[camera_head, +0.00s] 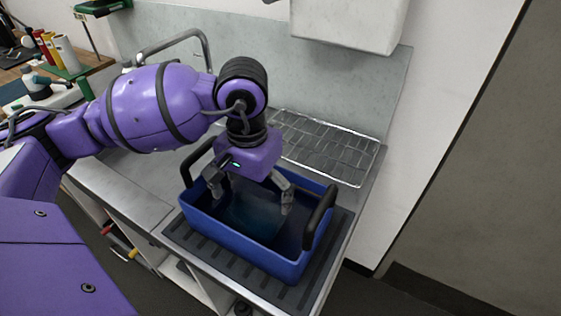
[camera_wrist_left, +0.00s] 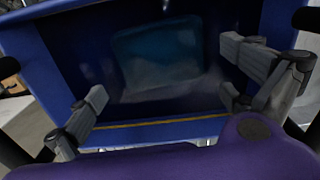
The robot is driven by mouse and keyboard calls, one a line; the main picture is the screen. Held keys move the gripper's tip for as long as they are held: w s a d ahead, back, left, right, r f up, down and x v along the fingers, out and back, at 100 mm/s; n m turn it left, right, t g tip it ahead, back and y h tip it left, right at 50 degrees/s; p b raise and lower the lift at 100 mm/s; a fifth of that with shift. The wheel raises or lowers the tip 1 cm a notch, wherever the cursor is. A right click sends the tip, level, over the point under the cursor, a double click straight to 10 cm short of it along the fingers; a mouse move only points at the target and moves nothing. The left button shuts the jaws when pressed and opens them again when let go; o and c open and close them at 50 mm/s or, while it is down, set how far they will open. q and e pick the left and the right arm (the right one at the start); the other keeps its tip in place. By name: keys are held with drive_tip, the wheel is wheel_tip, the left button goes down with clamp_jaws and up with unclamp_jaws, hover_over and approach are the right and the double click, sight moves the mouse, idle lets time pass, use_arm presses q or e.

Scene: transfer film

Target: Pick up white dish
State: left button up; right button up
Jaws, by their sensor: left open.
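No clearly white dish can be made out in either view. A blue tub (camera_head: 235,238) with black handles stands on the ribbed drainboard. Inside it is a dark, bluish, rectangular translucent piece (camera_head: 247,217), which also shows on the tub floor in the wrist view (camera_wrist_left: 158,58). I cannot tell whether it is a dish, a film or liquid. My left gripper (camera_head: 252,196) points down into the tub with its fingers spread wide. In the wrist view the left gripper (camera_wrist_left: 164,88) is open, with nothing between its fingers. My right gripper is not in view.
A wire rack (camera_head: 325,147) lies on the steel counter behind the tub. A curved faucet (camera_head: 180,39) stands behind my left arm. A white box (camera_head: 350,22) hangs on the wall above. Bottles stand on a bench at the far left. The tub's walls and handles surround the gripper.

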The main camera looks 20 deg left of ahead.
sight(257, 218)
use_arm(q)
wheel_tip(257, 218, down, 6)
drive_tip(key=shift+w+a+r+p, duration=0.1)
drive_tip(key=shift+w+p, duration=0.05)
drive_tip(key=shift+p, duration=0.35)
drive_tip(key=c, duration=0.9)
